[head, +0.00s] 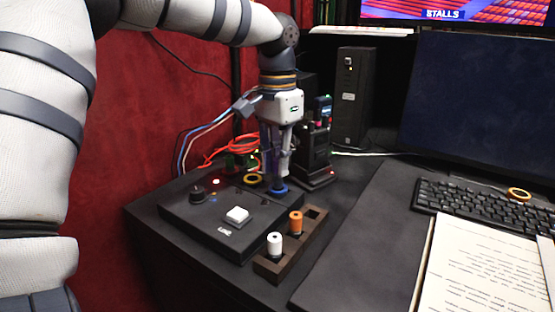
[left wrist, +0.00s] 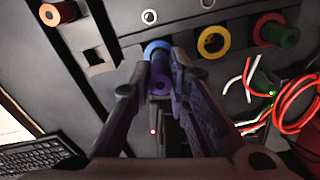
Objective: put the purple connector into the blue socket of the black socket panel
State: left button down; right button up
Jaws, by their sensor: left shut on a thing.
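My left gripper (head: 277,165) points down over the back right part of the black socket panel (head: 226,187). It is shut on the purple connector (left wrist: 160,82), which shows between the fingers in the left wrist view. The blue socket (head: 279,191) is a blue ring directly below the fingertips; it also shows in the left wrist view (left wrist: 155,46). The connector's far end overlaps the ring there. The fingers hide part of the ring, and I cannot tell how deep the connector sits. My right gripper is not in view.
A yellow socket (head: 252,180) is left of the blue one. A dark rack (head: 262,266) holds a white connector (head: 274,243) and an orange connector (head: 295,222); its far slot is empty. Red cables (head: 232,146) lie behind the panel. A keyboard (head: 480,207) and papers are at right.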

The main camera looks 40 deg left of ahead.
pick_arm(q)
jog(key=shift+f, duration=1.15)
dwell(0.4)
jog(key=c, duration=1.3)
grip_release()
jog(key=shift+r, duration=0.1)
jog(key=shift+r, duration=3.45)
jog(key=shift+f, duration=0.1)
